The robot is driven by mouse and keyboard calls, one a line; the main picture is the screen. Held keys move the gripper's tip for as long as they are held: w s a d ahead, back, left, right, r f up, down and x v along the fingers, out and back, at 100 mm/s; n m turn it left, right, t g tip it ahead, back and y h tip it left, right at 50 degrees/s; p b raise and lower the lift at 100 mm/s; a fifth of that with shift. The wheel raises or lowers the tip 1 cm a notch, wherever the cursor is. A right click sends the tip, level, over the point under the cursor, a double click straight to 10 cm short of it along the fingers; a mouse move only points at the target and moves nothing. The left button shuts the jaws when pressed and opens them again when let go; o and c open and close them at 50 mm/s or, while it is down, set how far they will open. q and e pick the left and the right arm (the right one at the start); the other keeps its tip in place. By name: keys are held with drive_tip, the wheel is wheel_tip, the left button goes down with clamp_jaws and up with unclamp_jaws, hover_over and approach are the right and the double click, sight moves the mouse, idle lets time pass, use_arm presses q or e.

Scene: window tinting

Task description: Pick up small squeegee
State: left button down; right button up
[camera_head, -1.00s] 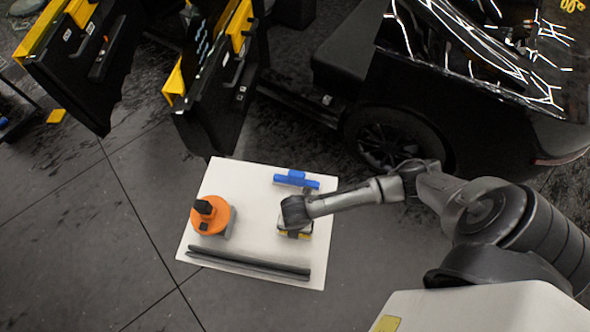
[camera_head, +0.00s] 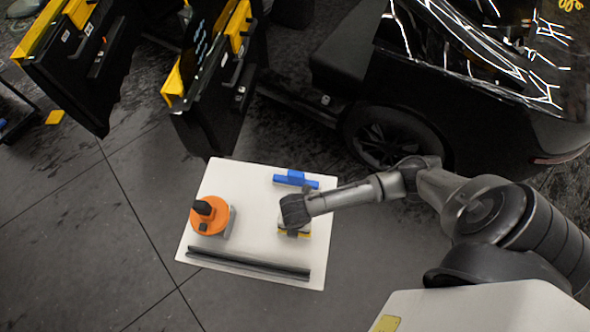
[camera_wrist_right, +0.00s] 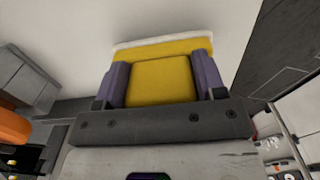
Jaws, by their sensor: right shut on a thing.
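The small squeegee (camera_wrist_right: 162,82) is a yellow block with a pale white edge, seen large in the right wrist view. My right gripper (camera_wrist_right: 162,88) is shut on it, with one purple-grey finger against each side. In the head view my right gripper (camera_head: 294,222) is low over the right part of the white table, and the squeegee (camera_head: 295,234) shows as a bit of yellow under it. My wrist hides most of it there. I cannot tell whether it still touches the table. My left gripper is not in view.
The white table (camera_head: 255,184) also holds a blue tool (camera_head: 296,180) at the back, an orange round tool (camera_head: 208,217) at the left and long dark strips (camera_head: 248,264) along the front. A black car (camera_head: 480,110) stands behind right, and black door panels (camera_head: 215,110) stand behind left.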

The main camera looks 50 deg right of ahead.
drive_tip(key=r, duration=0.3)
drive_tip(key=shift+s+d, duration=0.15)
drive_tip(key=shift+s, duration=0.05)
drive_tip(key=s+d+r, duration=0.5)
drive_tip(key=s+r, duration=0.1)
drive_tip(key=s, duration=0.4)
drive_tip(key=shift+r, duration=0.3)
